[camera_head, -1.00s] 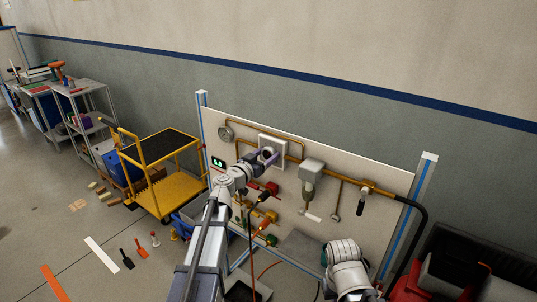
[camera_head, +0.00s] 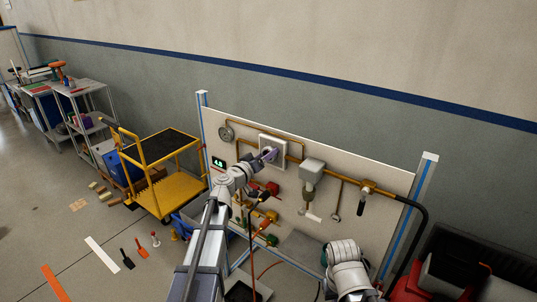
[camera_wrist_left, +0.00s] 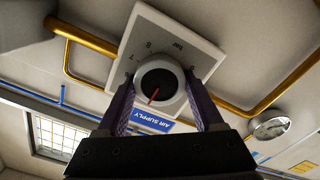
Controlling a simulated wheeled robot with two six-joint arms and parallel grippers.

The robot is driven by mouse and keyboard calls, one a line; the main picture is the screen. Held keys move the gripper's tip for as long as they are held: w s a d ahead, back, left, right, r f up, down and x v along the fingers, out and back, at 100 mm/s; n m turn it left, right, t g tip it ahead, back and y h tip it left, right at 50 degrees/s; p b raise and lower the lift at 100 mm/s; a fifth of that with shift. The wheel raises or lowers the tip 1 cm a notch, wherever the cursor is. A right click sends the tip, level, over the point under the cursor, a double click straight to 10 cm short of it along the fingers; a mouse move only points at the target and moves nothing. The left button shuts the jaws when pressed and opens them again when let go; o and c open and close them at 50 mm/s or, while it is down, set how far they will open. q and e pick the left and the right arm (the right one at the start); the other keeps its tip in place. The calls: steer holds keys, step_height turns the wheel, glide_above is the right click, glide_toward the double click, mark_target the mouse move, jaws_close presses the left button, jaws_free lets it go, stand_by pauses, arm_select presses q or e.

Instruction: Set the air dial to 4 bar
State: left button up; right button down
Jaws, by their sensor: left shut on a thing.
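The air dial (camera_wrist_left: 158,84) is a round dark knob with a red pointer line and a pale rim, set on a square white plate (camera_wrist_left: 160,32) marked "bar" with numbers. The plate is also on the board in the head view (camera_head: 281,145). My left gripper (camera_wrist_left: 160,78) is shut on the dial, with one purple finger on each side of it. In the head view the gripper (camera_head: 269,154) hides most of the dial. A small green-digit display (camera_head: 218,162) left of it seems to read 4.8, but the digits are small. My right gripper is out of view.
The board (camera_head: 345,165) also carries yellow pipes, a round gauge (camera_head: 226,131), a grey box unit (camera_head: 312,170) and red-handled valves close below my left arm. A yellow cart (camera_head: 165,180) stands to the left. A blue "AIR SUPPLY" label (camera_wrist_left: 152,121) is beside the dial.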

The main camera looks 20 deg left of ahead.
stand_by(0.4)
arm_select(q)
steer(key=o, duration=1.4)
steer(key=v, duration=0.8)
